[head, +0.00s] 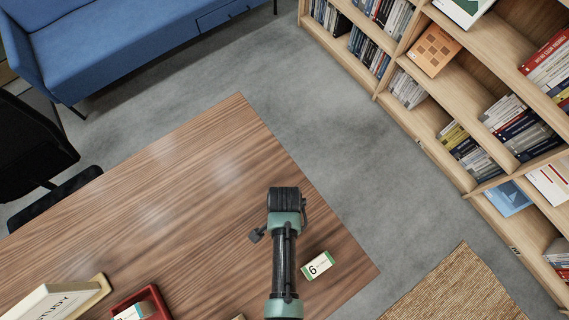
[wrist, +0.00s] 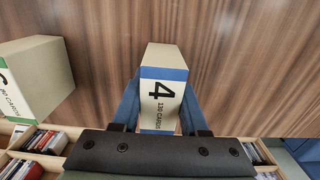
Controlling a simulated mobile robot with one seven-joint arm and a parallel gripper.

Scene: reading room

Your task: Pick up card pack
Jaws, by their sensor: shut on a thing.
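A cream card pack (wrist: 164,58) with blue bands and a black "4" on its face is in the middle of the wrist view. The blue fingers of my gripper (wrist: 160,100) are on its two sides, shut on it. The frames do not show clearly whether the pack touches the desk. In the head view my arm hides this pack and the fingers. A second cream pack (head: 318,265), with green ends and a "6", lies on the desk just right of my arm. It also shows at the left of the wrist view (wrist: 36,75), apart from my gripper.
The wooden desk (head: 170,180) is clear left of my arm. A red tray (head: 119,304) with a pack in it and a "STUDY" box (head: 60,303) are at the lower left. A bookcase (head: 455,95) stands right, a blue sofa (head: 120,40) and black chair (head: 35,140) left.

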